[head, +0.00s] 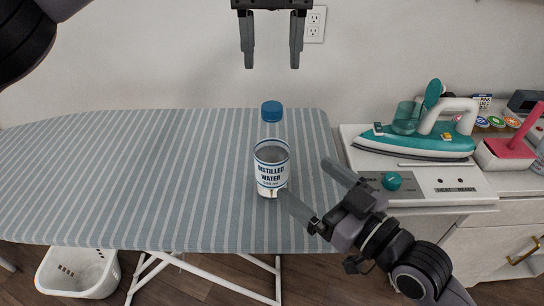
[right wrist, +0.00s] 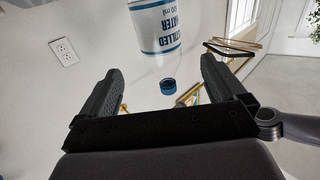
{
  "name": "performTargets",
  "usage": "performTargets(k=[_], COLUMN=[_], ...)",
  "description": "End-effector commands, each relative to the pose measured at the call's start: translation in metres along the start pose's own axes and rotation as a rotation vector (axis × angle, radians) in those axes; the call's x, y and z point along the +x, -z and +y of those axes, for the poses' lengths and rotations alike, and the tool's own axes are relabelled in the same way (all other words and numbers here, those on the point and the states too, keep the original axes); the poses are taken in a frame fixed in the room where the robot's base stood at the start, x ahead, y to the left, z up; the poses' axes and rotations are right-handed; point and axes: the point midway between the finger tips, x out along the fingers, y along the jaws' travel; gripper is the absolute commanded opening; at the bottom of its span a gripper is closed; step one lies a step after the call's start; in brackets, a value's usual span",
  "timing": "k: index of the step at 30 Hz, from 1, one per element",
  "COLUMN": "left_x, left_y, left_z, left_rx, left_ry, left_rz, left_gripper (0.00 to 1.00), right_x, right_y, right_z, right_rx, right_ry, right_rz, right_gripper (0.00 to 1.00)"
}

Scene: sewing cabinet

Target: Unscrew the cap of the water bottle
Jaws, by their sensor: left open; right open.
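The clear water bottle (head: 271,171) stands upright on the striped ironing board (head: 180,170), with a white "Distilled Water" label and its blue cap (head: 272,111) on top. My left gripper (head: 272,62) is open and empty, pointing down above the cap with a clear gap. My right gripper (head: 306,180) is open at the bottle's lower right. One finger's tip overlaps the bottle's lower edge in the head view; I cannot tell whether it touches. In the right wrist view the bottle (right wrist: 157,28) and cap (right wrist: 167,86) appear upside down, in line with the gap between the fingers (right wrist: 160,82).
A teal iron (head: 420,140) rests on a white machine with a teal knob (head: 392,181), right of the board. A pink item (head: 515,145) is farther right. A white basket (head: 78,272) stands on the floor. The board's left side is clear.

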Motion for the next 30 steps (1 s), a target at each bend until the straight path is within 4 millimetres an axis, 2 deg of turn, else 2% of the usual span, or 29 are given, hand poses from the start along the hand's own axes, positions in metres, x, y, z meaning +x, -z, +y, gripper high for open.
performTargets(k=[5,18,24,30], left_x=[-0.001,-0.001,0.0,0.0], left_y=[0.0,0.0,0.0,0.0], left_z=[0.001,0.0,0.0,0.0], left_rx=[-0.003,0.0,0.001,0.001], left_ry=[-0.004,0.0,0.0,0.0], left_rz=[-0.002,-0.001,-0.001,-0.001], left_gripper=[0.55,0.55,0.55,0.55], right_x=[0.018,0.095,0.113,0.118], right_y=[0.001,0.001,0.0,0.0], right_z=[0.0,0.0,0.0,0.0], right_rx=[0.002,0.001,0.0,0.0], right_ry=[-0.001,0.001,0.0,0.001], right_rz=[0.005,0.003,0.002,0.002], right_gripper=[0.97,0.97,0.97,0.97])
